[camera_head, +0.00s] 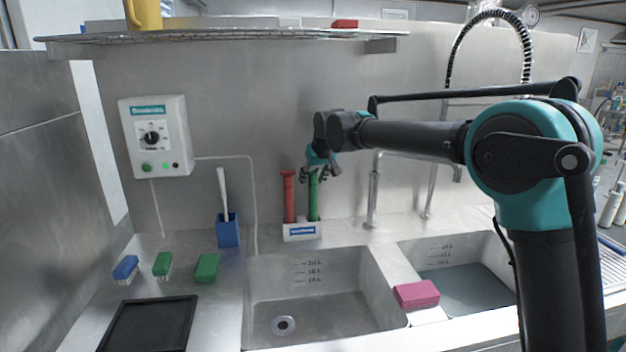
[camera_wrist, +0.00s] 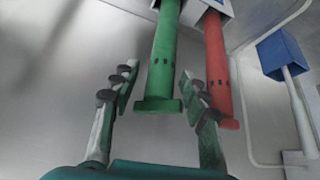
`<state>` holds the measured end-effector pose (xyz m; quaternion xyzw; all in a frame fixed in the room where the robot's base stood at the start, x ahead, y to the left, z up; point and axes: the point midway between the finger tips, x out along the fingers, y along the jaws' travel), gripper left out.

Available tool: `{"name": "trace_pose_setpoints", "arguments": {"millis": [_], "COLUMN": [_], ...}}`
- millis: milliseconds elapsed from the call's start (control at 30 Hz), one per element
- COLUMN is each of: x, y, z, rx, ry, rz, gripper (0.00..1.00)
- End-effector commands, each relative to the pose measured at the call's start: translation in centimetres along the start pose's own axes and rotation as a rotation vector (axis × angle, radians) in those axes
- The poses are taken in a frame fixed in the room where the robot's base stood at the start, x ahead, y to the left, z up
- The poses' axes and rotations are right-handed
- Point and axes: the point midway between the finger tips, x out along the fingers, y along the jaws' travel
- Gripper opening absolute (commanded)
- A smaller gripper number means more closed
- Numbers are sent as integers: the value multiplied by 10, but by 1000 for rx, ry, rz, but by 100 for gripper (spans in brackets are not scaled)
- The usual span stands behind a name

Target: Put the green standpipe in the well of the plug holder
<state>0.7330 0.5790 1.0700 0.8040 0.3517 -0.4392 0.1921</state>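The green standpipe (camera_head: 313,200) stands upright in the white plug holder (camera_head: 288,234) at the back of the sink, to the right of the red standpipe (camera_head: 289,198). My gripper (camera_head: 320,173) is at the top of the green standpipe. In the wrist view my gripper (camera_wrist: 158,88) is open, with one finger on each side of the flanged end of the green standpipe (camera_wrist: 164,65). The right finger lies close to the pipe and the left has a wider gap; I cannot tell contact. The red standpipe (camera_wrist: 216,65) is just beyond the right finger. The holder's wells are hidden.
A blue holder with a white-handled brush (camera_head: 227,230) stands left of the plug holder. The faucet (camera_head: 373,195) is close on the right. A left sink basin (camera_head: 320,310) lies in front, with a pink sponge (camera_head: 417,294) on the divider. A wire shelf (camera_head: 230,38) hangs above.

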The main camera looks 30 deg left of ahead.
Motion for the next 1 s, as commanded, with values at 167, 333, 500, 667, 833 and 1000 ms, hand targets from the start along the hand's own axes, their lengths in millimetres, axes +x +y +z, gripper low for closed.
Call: {"name": "trace_pose_setpoints", "arguments": {"millis": [167,333,500,667,833,1000], "x": [-1,-13,-44,-78,-106,-120], "y": [0,0,0,0,0,0], "z": [0,-1,-1,-1,-1,-1], "rx": [0,0,0,0,0,0], "ry": [0,0,0,0,0,0], "rz": [0,0,0,0,0,0], "gripper": [45,45,45,45,45,45]}}
